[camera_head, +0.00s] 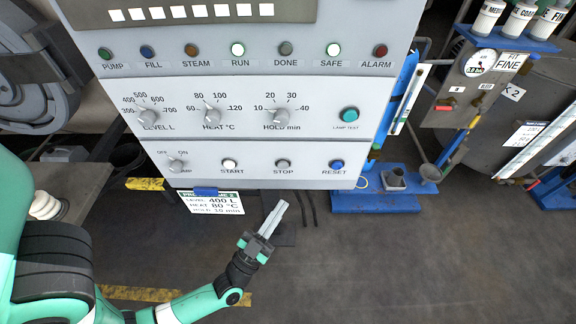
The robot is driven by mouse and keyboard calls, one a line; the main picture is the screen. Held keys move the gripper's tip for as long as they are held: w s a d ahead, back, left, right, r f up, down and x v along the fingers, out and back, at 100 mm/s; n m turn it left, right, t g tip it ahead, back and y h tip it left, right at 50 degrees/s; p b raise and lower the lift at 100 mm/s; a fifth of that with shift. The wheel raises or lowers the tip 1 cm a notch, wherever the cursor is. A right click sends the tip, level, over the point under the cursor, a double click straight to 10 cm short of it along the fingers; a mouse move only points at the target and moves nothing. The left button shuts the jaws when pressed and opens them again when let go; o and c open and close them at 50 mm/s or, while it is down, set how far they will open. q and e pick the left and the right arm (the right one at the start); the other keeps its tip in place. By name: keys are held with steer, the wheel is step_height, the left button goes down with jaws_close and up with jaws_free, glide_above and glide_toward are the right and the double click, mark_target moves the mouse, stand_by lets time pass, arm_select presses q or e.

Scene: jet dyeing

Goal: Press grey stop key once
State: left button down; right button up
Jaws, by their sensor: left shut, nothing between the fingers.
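The grey stop key (282,164) is a round button on the lower row of the control panel (210,172), between the white start key (230,164) and the blue reset key (336,165). Its label STOP sits just under it. My left gripper (279,206) is shut and empty, with its fingers pointing up toward the panel. In the picture it is below the stop key and apart from it. My right gripper is not in view.
Knobs for level (148,117), heat (212,115) and hold (276,115) sit above the keys. A recipe card (213,203) hangs at the panel's lower edge. A blue tray (376,201) stands to the right. Open floor (400,265) lies below.

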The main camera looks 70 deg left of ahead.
mark_target(283, 165)
arm_select(q)
steer(key=shift+a, duration=0.1)
steer(key=w+a+b, duration=0.3)
steer(key=a, duration=0.5)
steer(key=shift+w, duration=0.2)
steer(key=shift+a, duration=0.15)
stand_by(2.0)
steer(key=shift+w+a, duration=0.15)
steer(key=shift+a, duration=0.15)
